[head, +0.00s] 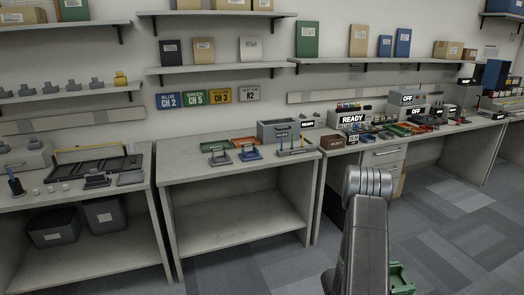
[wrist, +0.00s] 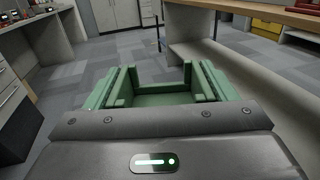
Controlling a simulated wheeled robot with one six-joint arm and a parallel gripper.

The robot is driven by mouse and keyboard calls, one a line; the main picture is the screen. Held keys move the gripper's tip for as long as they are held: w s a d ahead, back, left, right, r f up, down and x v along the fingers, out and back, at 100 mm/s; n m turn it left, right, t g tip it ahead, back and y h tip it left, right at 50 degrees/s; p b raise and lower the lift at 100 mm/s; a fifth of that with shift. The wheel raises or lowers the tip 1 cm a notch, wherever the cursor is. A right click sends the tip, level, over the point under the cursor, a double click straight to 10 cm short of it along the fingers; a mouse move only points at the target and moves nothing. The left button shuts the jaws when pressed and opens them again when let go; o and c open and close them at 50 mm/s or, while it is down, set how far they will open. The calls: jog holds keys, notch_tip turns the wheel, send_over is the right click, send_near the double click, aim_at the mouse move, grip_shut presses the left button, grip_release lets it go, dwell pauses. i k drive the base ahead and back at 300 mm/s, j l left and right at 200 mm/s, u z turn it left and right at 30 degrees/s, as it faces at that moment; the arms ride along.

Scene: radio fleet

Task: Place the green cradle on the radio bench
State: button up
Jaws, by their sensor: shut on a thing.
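The green cradle (wrist: 160,99) is held in front of my gripper (wrist: 160,120) in the wrist view. It is an open, box-like holder with raised side walls. In the head view, a corner of the green cradle (head: 401,279) shows at the bottom, beside my grey arm. The middle bench (head: 205,172) bears a grey cradle (head: 220,156) and a blue cradle (head: 249,153). The frames do not show which bench is the radio bench.
Green (head: 214,145) and orange (head: 243,142) trays and a grey box (head: 283,132) stand behind those cradles. The middle bench's front left top is clear. A crowded bench with READY and OFF units (head: 410,97) runs right. Open carpet (head: 455,230) lies before it.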

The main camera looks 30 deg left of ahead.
aim_at(182, 162)
jog(key=u, duration=1.05)
jog(key=i+u, duration=0.1)
jog(key=u, duration=0.25)
jog(key=i+u, duration=0.1)
jog(key=u, duration=0.25)
jog(key=i+u, duration=0.1)
jog(key=u, duration=0.25)
jog(key=i+l+u, duration=0.2)
jog(key=u, duration=0.15)
jog(key=i+l+u, duration=0.2)
jog(key=u, duration=0.15)
jog(key=i+l+u, duration=0.15)
jog(key=l+u, duration=0.15)
jog(key=l, duration=0.15)
jog(key=i+l, duration=0.15)
jog(key=l, duration=0.15)
jog(key=i+l+u, duration=0.1)
jog(key=l, duration=0.2)
jog(key=i+l, duration=0.15)
jog(key=l, duration=0.2)
jog(key=i+l+u, duration=0.15)
jog(key=l, duration=0.15)
